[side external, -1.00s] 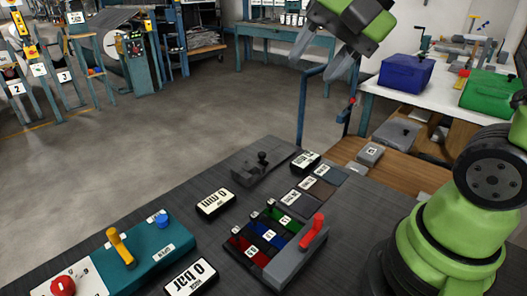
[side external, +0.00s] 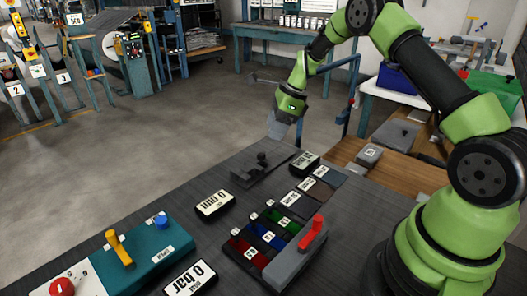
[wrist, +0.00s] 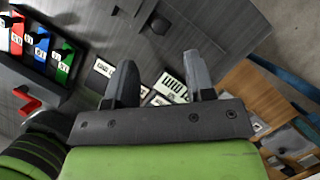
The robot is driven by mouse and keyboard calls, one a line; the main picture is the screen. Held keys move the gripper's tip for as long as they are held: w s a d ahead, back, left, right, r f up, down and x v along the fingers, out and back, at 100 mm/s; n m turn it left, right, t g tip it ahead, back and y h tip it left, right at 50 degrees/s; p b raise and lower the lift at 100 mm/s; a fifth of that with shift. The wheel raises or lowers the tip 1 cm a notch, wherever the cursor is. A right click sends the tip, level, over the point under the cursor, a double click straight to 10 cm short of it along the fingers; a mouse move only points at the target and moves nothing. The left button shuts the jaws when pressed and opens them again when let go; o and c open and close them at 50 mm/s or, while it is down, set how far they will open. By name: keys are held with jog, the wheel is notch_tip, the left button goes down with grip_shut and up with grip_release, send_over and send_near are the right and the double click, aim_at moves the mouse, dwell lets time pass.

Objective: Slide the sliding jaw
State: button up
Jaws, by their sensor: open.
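The sliding jaw (side external: 246,174) is a low dark grey block on a rail at the far edge of the dark bench, with a black ball knob (side external: 262,158). In the wrist view the block (wrist: 135,8) and its round knob (wrist: 160,25) show at the top, beyond my fingertips. My gripper (side external: 277,128) hangs above and behind the jaw, apart from it, fingers pointing down. In the wrist view my gripper (wrist: 162,72) is open, with nothing held between its two grey fingers.
A display reading 0 mm (side external: 214,205) lies in front of the jaw; another black display (side external: 305,162) sits to its right. A tray of coloured compartments with a red handle (side external: 312,232) and a teal control box (side external: 140,262) stand nearer. The space above the jaw is clear.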

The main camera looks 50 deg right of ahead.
aim_at(262, 155)
jog(key=x, duration=0.8)
jog(key=shift+c, duration=0.2)
